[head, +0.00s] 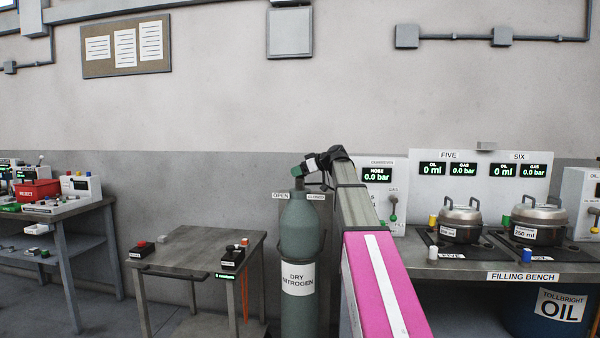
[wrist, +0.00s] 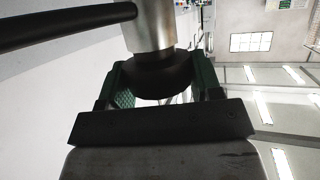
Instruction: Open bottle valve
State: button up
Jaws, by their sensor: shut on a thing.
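The grey-green bottle (head: 300,228) labelled DRY NITROGEN stands upright in the middle of the head view. Small signs flank its neck, OPEN (head: 281,196) on the left and one too small to read surely (head: 316,196) on the right. My gripper (head: 299,172) is at the bottle's top, reaching in from the right, and hides most of the valve. In the wrist view my gripper (wrist: 164,88) has its green-padded fingers on both sides of a dark round valve part (wrist: 163,72), shut on it. A metal cylinder (wrist: 148,35) adjoins this part. A black bar (wrist: 60,24) extends left.
A small table (head: 190,250) with black boxes stands left of the bottle. The filling bench (head: 470,270) with two lidded pots (head: 460,222) is on the right. A workbench (head: 60,212) with a red bin is far left.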

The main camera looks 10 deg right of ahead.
jog(key=shift+f+n+g, duration=0.1)
jog(key=shift+n+g, duration=0.3)
jog(key=o, duration=0.9)
jog(key=v, duration=1.1)
jog(key=shift+f, duration=0.15)
jog(key=shift+w+a, duration=0.1)
